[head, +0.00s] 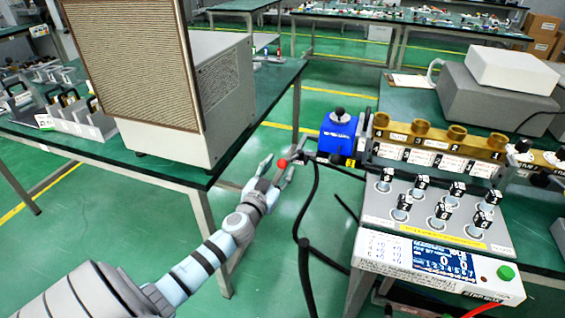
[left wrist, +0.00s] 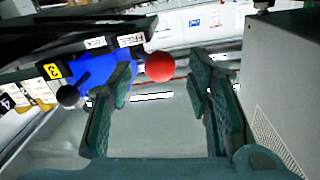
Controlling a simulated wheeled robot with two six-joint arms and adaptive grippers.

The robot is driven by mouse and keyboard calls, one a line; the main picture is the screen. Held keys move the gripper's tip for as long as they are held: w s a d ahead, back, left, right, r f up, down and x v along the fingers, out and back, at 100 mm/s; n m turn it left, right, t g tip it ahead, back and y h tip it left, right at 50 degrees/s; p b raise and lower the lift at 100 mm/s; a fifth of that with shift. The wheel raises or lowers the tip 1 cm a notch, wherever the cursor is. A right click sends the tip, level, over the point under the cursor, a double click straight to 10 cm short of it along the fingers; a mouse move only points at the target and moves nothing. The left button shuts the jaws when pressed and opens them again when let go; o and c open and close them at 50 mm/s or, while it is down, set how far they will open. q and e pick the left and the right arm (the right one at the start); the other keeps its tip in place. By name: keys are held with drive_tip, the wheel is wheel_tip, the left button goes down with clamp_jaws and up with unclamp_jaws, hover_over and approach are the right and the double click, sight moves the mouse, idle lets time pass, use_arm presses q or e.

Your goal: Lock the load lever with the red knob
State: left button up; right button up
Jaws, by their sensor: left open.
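The red knob (head: 282,163) is a small ball at the left end of a thin lever beside the blue block (head: 338,133) on the generator panel. My left gripper (head: 277,170) comes up from below left, its open fingers around or just short of the knob. In the left wrist view the red knob (left wrist: 160,66) appears between the open fingers of the left gripper (left wrist: 163,85), nearer the left finger. Contact cannot be told. The blue block (left wrist: 88,70) is partly hidden behind that finger. My right gripper is not in view.
A black ball knob (left wrist: 68,96) sits left of the fingers. A large beige cabinet (head: 145,75) stands on the left table, close to my arm. The control panel (head: 440,215) with toggle switches is at the right. Black cables (head: 305,230) hang below the lever.

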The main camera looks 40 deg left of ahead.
sight(291, 159)
use_arm(q)
drive_tip(key=shift+x, duration=1.6)
drive_tip(key=shift+c, duration=0.5)
clamp_jaws()
